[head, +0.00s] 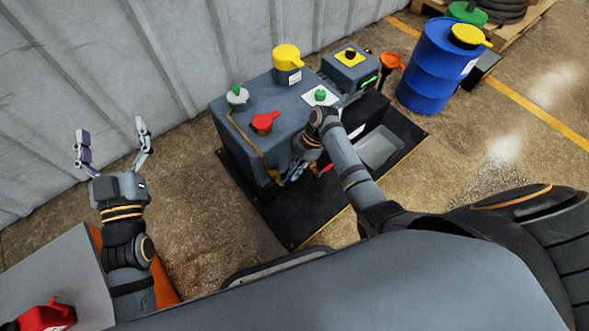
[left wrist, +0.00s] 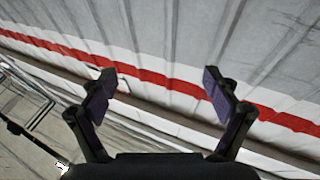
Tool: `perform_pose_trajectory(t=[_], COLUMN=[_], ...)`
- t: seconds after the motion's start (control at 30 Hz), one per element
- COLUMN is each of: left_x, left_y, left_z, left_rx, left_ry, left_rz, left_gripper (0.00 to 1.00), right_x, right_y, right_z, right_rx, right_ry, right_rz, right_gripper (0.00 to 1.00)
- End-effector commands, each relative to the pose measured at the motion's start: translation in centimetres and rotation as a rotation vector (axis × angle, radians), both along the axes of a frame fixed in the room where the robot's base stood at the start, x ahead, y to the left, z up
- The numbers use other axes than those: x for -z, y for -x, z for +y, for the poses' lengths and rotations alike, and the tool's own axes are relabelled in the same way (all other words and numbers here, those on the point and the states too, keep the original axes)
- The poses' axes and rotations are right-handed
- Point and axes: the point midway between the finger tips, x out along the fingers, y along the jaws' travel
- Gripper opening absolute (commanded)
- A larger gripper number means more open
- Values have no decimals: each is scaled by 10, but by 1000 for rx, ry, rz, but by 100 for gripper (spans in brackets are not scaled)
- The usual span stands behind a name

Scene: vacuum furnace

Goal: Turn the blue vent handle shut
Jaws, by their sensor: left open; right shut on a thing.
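My right gripper (head: 291,179) is low at the front face of the grey furnace unit (head: 235,148). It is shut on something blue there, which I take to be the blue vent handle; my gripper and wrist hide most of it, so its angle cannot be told. My left gripper (head: 113,152) is open and empty, off to the left of the unit over bare floor. In the left wrist view its two fingers (left wrist: 170,95) stand wide apart with nothing between them.
The unit's top carries a red handle (head: 264,121), a yellow-capped part (head: 286,58) and green knobs (head: 320,95). A grey tray (head: 379,148) sits at its right. A blue drum (head: 432,70) stands behind right. A red container (head: 45,316) is at lower left.

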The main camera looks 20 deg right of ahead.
Motion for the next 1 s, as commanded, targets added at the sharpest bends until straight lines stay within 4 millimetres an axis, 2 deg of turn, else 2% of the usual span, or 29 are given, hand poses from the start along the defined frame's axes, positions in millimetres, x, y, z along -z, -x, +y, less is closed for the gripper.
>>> perform_pose_trajectory(t=[0.03, 0.07, 0.2, 0.3, 0.43, 0.7, 0.73, 0.87, 1.0], left_x=[12, 14, -21, -36, -45, -46, -46, -46, -46], left_y=[-2, -2, 5, 9, 12, 12, 12, 12, 12], left_z=[0, 0, 0, -1, -1, -1, -1, -1, -1], left_rx=[0, 0, 0, 1, 1, 1, 1, 1, 1], left_ry=[2, 3, -2, -4, -4, -3, -3, -3, -3], left_rz=[56, 61, -92, -157, -192, -195, -195, -195, -195], left_gripper=[89, 89, 89, 89, 89, 89, 89, 89, 89], right_x=[1, 5, 11, 12, 11, 11, 11, 11, 11], right_y=[0, 0, 0, 0, -1, -1, -1, -1, -1], right_z=[-3, -4, -2, -2, -2, -2, -2, -2, -2], right_rx=[3, 4, 2, 3, 2, 2, 2, 2, 2], right_ry=[-33, -69, -149, -170, -183, -183, -183, -182, -182], right_rz=[18, 33, 57, 64, 67, 67, 67, 67, 67], right_gripper=[0, 0, 0, 0, 0, 0, 12, 30, 31])
